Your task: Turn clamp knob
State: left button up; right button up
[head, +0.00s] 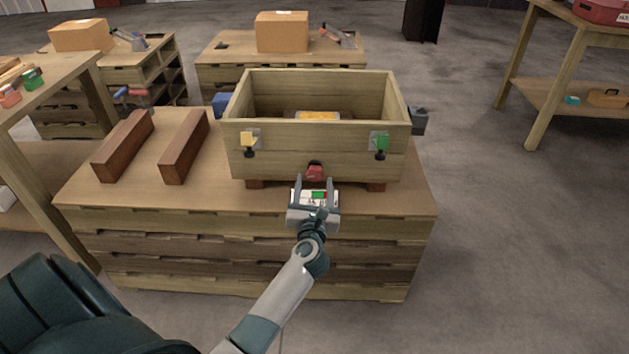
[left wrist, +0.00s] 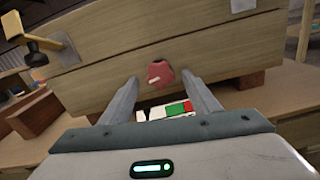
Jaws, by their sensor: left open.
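A red knob (head: 315,170) is low on the middle of the front wall of an open wooden box (head: 280,165). In the left wrist view the red knob (left wrist: 160,75) has a pale mark on its face. My left gripper (head: 315,182) is open in front of the box, just below the knob in the head view. In the left wrist view its fingertips (left wrist: 160,80) lie left and right of the knob, with gaps. A small white piece with green and red patches (head: 319,195) shows between the fingers. My right gripper is not in view.
The box stands on blocks on a wooden bench (head: 240,203). A yellow clamp (head: 248,140) and a green clamp (head: 382,143) are on its front. Two brown beams (head: 185,145) lie at left. A grey part (head: 419,120) sticks out at right.

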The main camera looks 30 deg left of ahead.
pick_arm(q)
jog(key=shift+x, duration=1.05)
jog(key=shift+c, duration=0.3)
jog(key=c, duration=1)
